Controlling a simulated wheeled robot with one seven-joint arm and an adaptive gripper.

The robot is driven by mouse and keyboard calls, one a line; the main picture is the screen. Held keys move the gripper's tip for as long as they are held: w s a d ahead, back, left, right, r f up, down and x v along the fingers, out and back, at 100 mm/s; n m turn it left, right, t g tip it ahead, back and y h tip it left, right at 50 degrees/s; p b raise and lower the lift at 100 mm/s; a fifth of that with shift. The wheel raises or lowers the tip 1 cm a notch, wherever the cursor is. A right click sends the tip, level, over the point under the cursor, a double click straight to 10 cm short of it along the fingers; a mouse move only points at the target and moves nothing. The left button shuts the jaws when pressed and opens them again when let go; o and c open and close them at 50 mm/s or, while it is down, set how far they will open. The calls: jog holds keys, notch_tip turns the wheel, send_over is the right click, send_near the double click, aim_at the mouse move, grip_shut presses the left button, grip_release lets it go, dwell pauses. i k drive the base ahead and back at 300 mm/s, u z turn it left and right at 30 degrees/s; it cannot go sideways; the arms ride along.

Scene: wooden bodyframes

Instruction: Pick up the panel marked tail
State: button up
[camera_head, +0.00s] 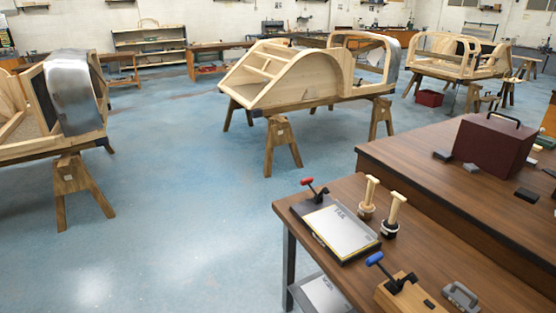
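A flat silver-white panel (340,232) lies in a dark fixture (302,208) near the left edge of the wooden workbench (420,226). Small dark lettering shows near its far edge, too small to read for certain. A red-handled clamp (314,192) stands at the fixture's far-left corner. Another light grey flat sheet (322,297) shows low, beside the bench leg and partly cut off by the frame; I cannot read any mark on it. My gripper is not in view.
Two wooden-handled tools in round pots (391,222) stand right of the fixture. A blue-handled clamp on a wooden block (398,292) and a grey handled tool (461,297) are nearer. A dark red box (492,146) sits behind. Blue floor is open left; wooden bodyframes (300,75) stand on trestles.

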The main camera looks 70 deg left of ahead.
aim_at(346, 234)
jog(key=u, duration=1.75)
